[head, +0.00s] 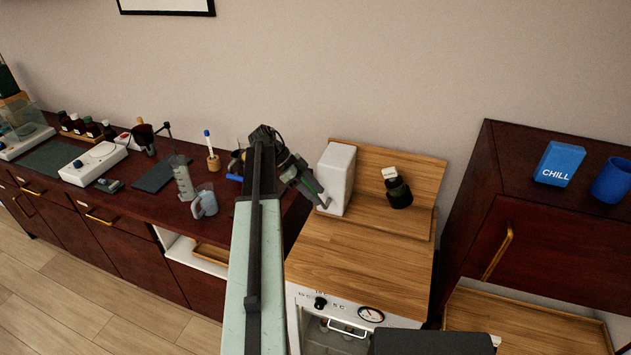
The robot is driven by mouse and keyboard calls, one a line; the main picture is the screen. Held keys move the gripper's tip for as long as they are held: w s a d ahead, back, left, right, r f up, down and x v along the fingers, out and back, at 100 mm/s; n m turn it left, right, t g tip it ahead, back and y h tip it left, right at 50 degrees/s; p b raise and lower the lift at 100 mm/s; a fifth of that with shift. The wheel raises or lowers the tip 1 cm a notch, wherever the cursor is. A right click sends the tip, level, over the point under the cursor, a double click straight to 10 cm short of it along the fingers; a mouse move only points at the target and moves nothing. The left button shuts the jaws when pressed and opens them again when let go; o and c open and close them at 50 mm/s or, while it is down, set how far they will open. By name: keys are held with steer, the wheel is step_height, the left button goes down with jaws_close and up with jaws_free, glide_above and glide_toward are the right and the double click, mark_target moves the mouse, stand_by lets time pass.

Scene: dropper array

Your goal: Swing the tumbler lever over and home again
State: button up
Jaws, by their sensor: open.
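My arm reaches up through the middle of the head view and bends over to the right. My gripper (320,201) points down and right at the lower left front of a white upright box (338,178). The jaws are open, and I cannot tell whether they touch the box. The box stands on a wooden-topped cabinet (360,256) against a wooden backboard (428,176). I cannot make out a tumbler lever; my arm and gripper cover part of the area left of the box.
A dark round bottle (399,193) with a pale label stands right of the box. A measuring cylinder (183,177), a jug (205,201) and a pen holder (213,161) stand on the left counter. A blue CHILL box (559,163) and blue cup (612,181) sit far right. The front cabinet top is clear.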

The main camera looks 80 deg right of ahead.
steer(key=a, duration=0.9)
steer(key=shift+s+r+p, duration=0.25)
steer(key=shift+r+p, duration=0.05)
steer(key=shift+r, duration=0.1)
